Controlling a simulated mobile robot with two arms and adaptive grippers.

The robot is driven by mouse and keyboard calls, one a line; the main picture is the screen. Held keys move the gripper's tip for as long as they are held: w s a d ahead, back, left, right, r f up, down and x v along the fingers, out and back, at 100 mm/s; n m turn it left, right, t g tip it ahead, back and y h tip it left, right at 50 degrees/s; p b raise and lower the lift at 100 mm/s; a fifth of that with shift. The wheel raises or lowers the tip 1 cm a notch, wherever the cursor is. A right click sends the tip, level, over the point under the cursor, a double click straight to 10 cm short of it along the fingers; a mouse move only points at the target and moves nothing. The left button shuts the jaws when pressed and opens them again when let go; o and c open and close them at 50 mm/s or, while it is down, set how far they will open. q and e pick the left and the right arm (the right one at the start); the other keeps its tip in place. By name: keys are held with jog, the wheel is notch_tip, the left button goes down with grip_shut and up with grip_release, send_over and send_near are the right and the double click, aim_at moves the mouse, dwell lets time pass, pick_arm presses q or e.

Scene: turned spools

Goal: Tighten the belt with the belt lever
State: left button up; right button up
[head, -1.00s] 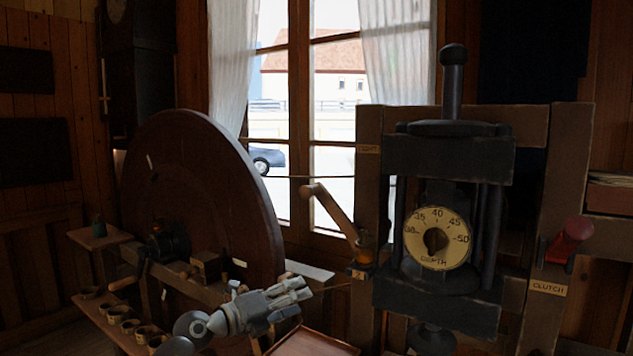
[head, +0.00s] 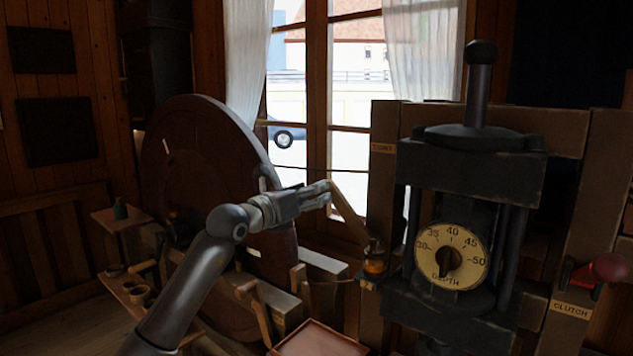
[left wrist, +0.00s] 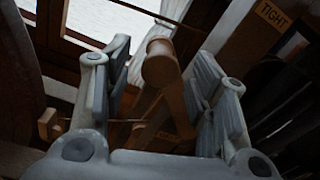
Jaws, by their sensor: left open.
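The belt lever (head: 347,212) is a wooden arm on the left side of the press frame, tilted up and to the left from its brass-coloured pivot. A label (head: 383,147) is on the post above it, and the left wrist view shows it reading TIGHT (left wrist: 276,15). My left gripper (head: 324,194) is at the lever's upper end. In the left wrist view the lever's round end (left wrist: 160,65) lies between the two open fingers, with gaps on both sides. The belt (head: 312,171) looks like a thin dark line across the window. My right gripper is out of view.
A large dark wheel (head: 185,150) stands behind my left arm. The press with its depth dial (head: 452,256) is to the right of the lever, and a red-knobbed clutch lever (head: 605,268) is further right. A wooden tray (head: 318,340) is below.

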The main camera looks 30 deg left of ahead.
pick_arm(q)
jog(key=shift+w+d+p, duration=0.1)
jog(key=shift+w+p, duration=0.25)
jog(key=shift+w, duration=0.9)
grip_shut()
